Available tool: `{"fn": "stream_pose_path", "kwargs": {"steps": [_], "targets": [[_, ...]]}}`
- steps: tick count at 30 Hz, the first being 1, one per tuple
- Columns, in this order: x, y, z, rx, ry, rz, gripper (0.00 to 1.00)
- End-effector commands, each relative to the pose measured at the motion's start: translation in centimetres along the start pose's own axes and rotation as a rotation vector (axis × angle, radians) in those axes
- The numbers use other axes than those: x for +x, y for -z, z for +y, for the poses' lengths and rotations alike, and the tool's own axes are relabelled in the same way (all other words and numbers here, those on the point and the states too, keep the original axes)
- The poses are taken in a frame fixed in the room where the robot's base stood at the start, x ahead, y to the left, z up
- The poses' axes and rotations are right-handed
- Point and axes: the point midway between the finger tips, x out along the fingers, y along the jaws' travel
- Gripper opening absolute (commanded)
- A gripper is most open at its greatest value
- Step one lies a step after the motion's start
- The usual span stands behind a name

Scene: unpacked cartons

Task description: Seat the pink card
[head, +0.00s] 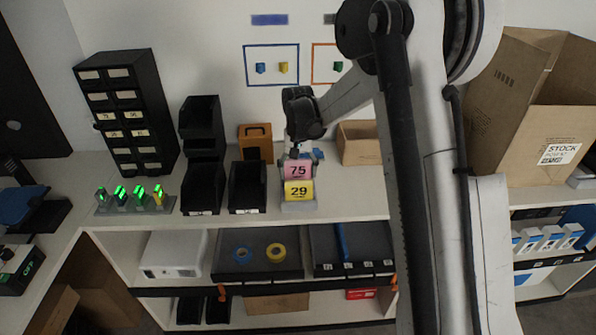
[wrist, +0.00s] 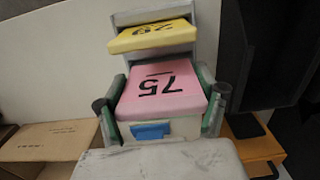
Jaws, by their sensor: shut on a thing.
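The pink card (head: 298,169), marked 75, is just above and behind the yellow card (head: 298,190), marked 29, at the grey stepped holder (head: 299,207) on the white counter. In the wrist view the pink card (wrist: 158,88) appears upside down, with the yellow card (wrist: 152,36) beyond it and the grey holder (wrist: 150,14) around the yellow one. My gripper (wrist: 162,78) is shut on the pink card, its green-padded fingers at the two sides. In the head view my gripper (head: 296,150) comes from above and behind. I cannot tell whether the pink card touches its slot.
Black open bins (head: 247,187) stand left of the holder, with an orange box (head: 256,141) behind. A row of green-lit items (head: 131,197) is farther left, near a black drawer cabinet (head: 125,112). An open carton (head: 357,143) sits behind right. Counter right of the holder is partly clear.

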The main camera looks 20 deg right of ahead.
Motion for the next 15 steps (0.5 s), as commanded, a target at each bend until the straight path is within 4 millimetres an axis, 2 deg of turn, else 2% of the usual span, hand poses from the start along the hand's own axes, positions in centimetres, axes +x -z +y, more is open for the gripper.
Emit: {"fn": "stream_pose_path", "kwargs": {"steps": [15], "targets": [[1.4,0.0,0.0,0.000,0.000,0.000,0.46]]}}
